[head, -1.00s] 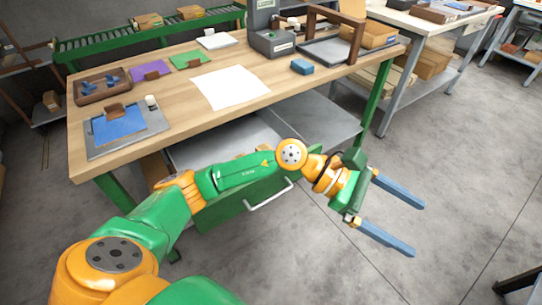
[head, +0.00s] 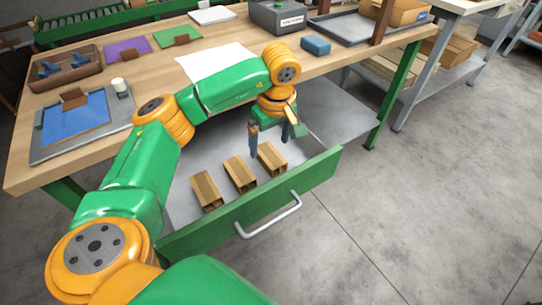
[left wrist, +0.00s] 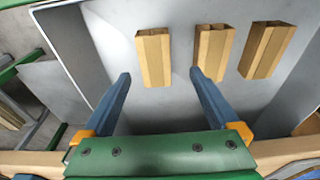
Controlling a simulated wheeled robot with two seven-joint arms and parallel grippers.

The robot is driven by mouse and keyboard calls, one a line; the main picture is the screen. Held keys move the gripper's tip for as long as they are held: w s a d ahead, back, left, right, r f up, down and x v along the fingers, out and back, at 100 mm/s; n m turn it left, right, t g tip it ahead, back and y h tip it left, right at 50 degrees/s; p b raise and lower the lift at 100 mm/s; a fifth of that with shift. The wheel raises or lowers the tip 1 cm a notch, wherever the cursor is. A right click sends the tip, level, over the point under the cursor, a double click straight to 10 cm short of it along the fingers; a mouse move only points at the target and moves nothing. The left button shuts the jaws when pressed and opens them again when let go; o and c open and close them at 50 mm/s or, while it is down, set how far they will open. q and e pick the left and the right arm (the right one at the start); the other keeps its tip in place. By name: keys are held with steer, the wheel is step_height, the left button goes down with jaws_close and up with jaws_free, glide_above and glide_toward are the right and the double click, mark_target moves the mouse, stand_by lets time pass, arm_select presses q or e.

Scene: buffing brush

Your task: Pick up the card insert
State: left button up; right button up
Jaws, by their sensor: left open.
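Several tan cardboard pieces, hollow like folded card inserts, lie in the open drawer. In the head view they are a left one (head: 206,190), a middle one (head: 240,174) and a right one (head: 272,158). My left gripper (head: 270,148) is open and empty, pointing down over the drawer close to the right insert. In the left wrist view my open fingers (left wrist: 160,73) reach toward the leftmost insert (left wrist: 154,58), which lies just beyond and between the tips. The other two inserts (left wrist: 213,52) (left wrist: 266,48) lie to its right. My right gripper is not in view.
The drawer's green front (head: 255,205) with its grey handle (head: 270,217) faces me, and its floor is otherwise bare. The wooden tabletop (head: 150,75) overhangs the back of the drawer.

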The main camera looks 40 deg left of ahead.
mark_target(271, 155)
arm_select(q)
steer(key=f, duration=0.4)
steer(key=w+f, duration=0.1)
steer(key=f, duration=0.1)
steer(key=shift+a+f, duration=0.1)
steer(key=shift+a, duration=0.15)
steer(key=c, duration=1.4)
